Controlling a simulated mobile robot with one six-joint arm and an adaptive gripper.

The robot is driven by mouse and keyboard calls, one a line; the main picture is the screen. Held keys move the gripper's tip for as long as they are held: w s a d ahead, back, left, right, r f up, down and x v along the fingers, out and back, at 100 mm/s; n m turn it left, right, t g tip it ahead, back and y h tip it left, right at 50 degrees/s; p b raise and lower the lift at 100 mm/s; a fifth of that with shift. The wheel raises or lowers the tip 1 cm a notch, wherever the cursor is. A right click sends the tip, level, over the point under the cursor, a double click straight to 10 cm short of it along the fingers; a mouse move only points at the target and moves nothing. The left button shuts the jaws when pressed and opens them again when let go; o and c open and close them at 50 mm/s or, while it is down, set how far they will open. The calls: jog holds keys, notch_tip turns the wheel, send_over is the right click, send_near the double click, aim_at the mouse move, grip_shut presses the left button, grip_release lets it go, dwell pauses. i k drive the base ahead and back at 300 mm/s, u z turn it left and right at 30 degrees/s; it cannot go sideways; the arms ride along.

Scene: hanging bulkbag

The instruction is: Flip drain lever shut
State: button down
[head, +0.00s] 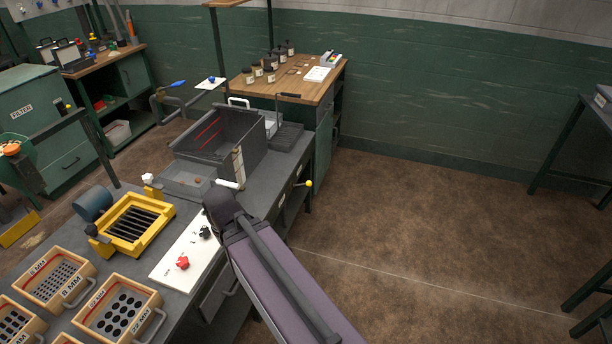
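A short lever with a yellow ball knob (308,184) sticks out from the front side of the grey bench, below the grey sink-like box (247,150). A blue-handled lever (177,84) sits on a pipe behind the box. No label tells me which of these is the drain lever, and I cannot tell whether either is open or shut. My purple arm reaches up from the bottom, with its dark end over the bench edge beside the white panel. I cannot make out my gripper's fingers.
The white panel (177,257) bears a red knob (183,263) and a black knob (205,232). A yellow grate frame (152,213) and wooden sieve boxes (58,273) stand at the left. A wooden-topped bench (306,89) stands behind.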

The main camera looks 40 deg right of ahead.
aim_at(309, 182)
jog(key=z, duration=0.15)
jog(key=i, duration=0.5)
jog(key=z, duration=0.65)
jog(key=i, duration=0.55)
jog(key=z, duration=0.4)
